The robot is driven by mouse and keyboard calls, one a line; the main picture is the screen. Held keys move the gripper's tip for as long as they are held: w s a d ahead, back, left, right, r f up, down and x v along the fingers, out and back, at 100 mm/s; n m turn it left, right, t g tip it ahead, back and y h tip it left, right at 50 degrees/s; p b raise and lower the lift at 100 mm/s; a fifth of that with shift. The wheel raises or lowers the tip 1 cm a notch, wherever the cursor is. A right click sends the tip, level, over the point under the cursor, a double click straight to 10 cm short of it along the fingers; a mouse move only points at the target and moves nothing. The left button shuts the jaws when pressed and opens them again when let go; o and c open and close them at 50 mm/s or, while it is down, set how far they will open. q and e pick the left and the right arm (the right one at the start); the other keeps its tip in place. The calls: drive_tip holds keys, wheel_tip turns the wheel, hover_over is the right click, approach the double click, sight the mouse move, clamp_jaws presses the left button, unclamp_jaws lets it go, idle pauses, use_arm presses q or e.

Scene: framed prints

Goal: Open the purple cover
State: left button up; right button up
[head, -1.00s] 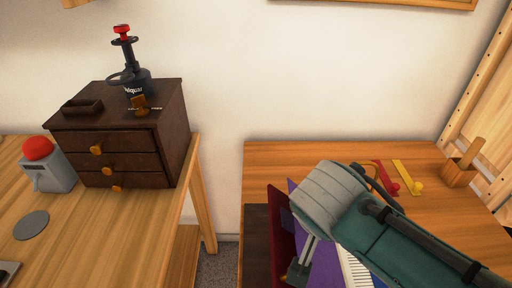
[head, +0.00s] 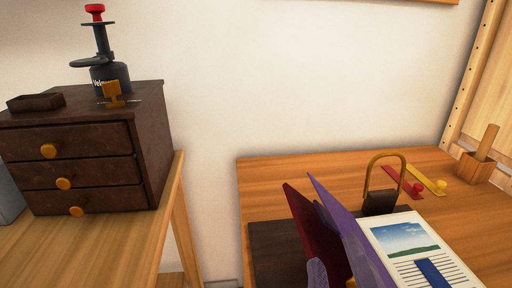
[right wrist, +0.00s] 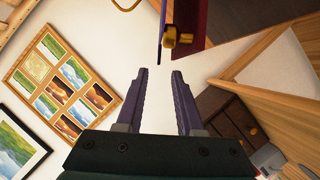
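The purple cover (head: 350,232) stands steeply raised in the head view, with a dark red cover (head: 312,226) beside it on its left. To its right lies a white page (head: 405,245) with a landscape picture and printed lines. In the right wrist view the purple cover (right wrist: 160,30) shows as a narrow edge near the dark red cover (right wrist: 192,18) and a yellow knob (right wrist: 181,40). My right gripper (right wrist: 162,76) is open, its gap empty, apart from both covers. A fingertip (head: 317,272) shows low in the head view. My left gripper is not in view.
A dark mat (head: 272,248) lies left of the covers. A dark block with a tan loop handle (head: 381,200) stands behind the page. Red (head: 402,183) and yellow (head: 427,180) strips and a wooden holder (head: 475,167) lie further back. A drawer cabinet (head: 90,150) stands left, across a gap.

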sight(327, 225)
drive_tip(key=shift+w, duration=0.4)
drive_tip(key=x, duration=0.9)
drive_tip(key=shift+d+f+p, duration=0.1)
drive_tip(key=shift+p, duration=0.25)
clamp_jaws()
idle(0.5)
